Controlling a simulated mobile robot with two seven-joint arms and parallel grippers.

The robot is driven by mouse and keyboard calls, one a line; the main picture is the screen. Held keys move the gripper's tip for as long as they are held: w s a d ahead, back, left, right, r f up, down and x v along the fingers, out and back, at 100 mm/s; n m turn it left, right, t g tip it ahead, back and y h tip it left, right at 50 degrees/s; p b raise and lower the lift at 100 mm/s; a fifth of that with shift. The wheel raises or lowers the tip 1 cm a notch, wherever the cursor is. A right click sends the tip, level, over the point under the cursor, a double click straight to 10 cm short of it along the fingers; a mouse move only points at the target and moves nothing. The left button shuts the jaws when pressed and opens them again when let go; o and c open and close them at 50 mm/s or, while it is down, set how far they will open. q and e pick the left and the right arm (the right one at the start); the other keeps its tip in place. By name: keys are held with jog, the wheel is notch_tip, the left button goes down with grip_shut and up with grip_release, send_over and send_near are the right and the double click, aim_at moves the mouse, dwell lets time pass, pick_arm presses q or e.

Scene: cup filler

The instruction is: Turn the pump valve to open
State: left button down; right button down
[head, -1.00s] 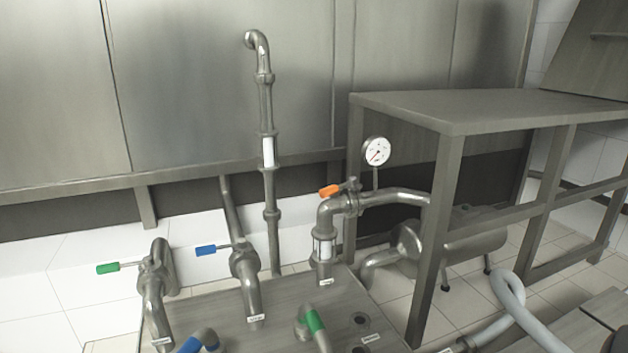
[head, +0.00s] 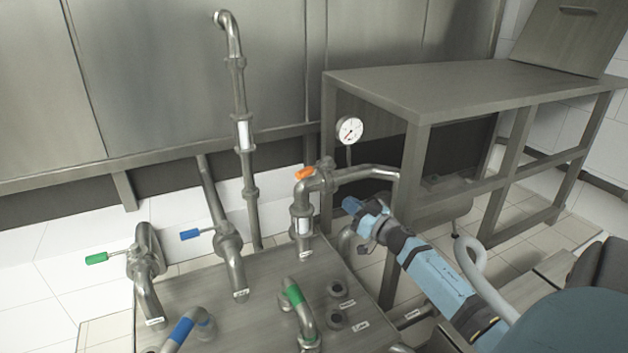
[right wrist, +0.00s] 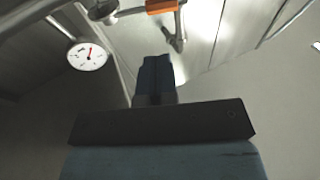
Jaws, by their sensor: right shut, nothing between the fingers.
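A valve with an orange handle (head: 304,174) sits on the metal pipe beside the pressure gauge (head: 349,130); the handle points to the left. The orange handle also shows at the top edge of the right wrist view (right wrist: 161,5). My right gripper (head: 350,204) comes in from the lower right and is to the right of and lower than the handle in the picture, apart from it. In the right wrist view its fingers (right wrist: 157,74) are together and empty. My left gripper is not in view. No label names the pump valve legibly.
Valves with a green handle (head: 96,258) and a blue handle (head: 190,234) stand to the left. A tall pipe (head: 239,130) rises behind the metal platform (head: 255,290). A steel table (head: 470,85) stands at the right, its leg close behind my right arm.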

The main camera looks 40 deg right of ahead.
aim_at(308, 175)
jog(key=b+x, duration=0.3)
jog(key=x, duration=1)
jog(key=shift+w+a+b, duration=0.1)
jog(key=shift+w+b, duration=0.25)
jog(key=shift+b, duration=0.05)
jog(key=shift+r, duration=0.1)
jog(key=shift+w, duration=0.15)
